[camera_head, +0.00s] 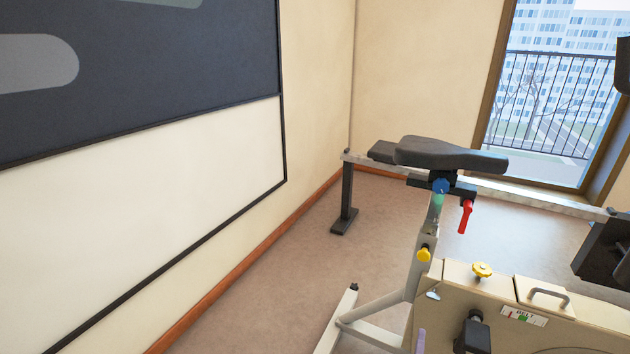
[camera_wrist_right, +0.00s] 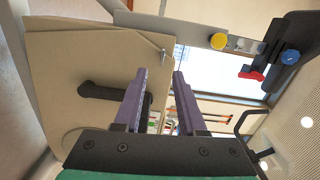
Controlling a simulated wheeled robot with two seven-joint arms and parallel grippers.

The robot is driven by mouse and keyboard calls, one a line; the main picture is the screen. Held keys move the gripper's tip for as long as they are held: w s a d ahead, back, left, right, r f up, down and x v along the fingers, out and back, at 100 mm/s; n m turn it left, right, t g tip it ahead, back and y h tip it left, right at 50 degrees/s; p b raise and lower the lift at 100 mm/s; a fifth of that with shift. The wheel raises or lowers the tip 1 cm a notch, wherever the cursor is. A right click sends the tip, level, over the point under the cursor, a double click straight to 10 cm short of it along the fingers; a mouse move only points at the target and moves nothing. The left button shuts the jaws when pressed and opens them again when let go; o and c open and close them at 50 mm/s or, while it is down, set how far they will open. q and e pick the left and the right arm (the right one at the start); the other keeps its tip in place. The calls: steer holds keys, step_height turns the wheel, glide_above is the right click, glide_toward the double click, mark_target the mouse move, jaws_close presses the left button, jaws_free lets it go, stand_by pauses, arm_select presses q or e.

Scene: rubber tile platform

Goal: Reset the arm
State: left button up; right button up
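My right gripper (camera_wrist_right: 160,74) shows in the right wrist view as two purple fingers on a dark mount. The fingers stand apart with nothing held between them. In the head view only a small purple piece of my right gripper (camera_head: 420,341) shows at the bottom edge, in front of the exercise bike (camera_head: 468,280). In the right wrist view the bike's beige housing (camera_wrist_right: 65,60) lies beyond and to the left of the fingers. I cannot tell the exact distance between them. My left gripper is in neither view.
A framed board (camera_head: 150,180) hangs on the left wall. Brown floor (camera_head: 265,265) is clear between wall and bike.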

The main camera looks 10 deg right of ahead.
steer(key=a+f+n+y, duration=0.7)
steer(key=a+f+n, duration=0.1)
steer(key=n, duration=0.2)
steer(key=s+a+f+n+g+y, duration=0.2)
steer(key=s+a+f+n+g, duration=0.1)
steer(key=s+f+n+g, duration=0.25)
steer(key=s+a+f+n+g+y, duration=0.25)
steer(key=s+f+n, duration=0.25)
steer(key=s+f, duration=0.25)
steer(key=s+d+f+n+g+h, duration=0.1)
steer(key=s+d+f+n+g, duration=0.15)
steer(key=s, duration=0.35)
steer(key=s+d+f+n+g, duration=0.1)
steer(key=s+f+n+g, duration=0.2)
steer(key=s, duration=0.3)
arm_select(q)
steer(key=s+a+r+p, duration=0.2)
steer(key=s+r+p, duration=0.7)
steer(key=p, duration=1)
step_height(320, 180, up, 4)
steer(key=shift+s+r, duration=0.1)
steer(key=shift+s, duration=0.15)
arm_select(e)
steer(key=s+d+r, duration=0.2)
steer(key=s+r, duration=0.7)
steer(key=r, duration=0.4)
steer(key=shift+s+d+n, duration=0.2)
steer(key=shift+s+n, duration=0.1)
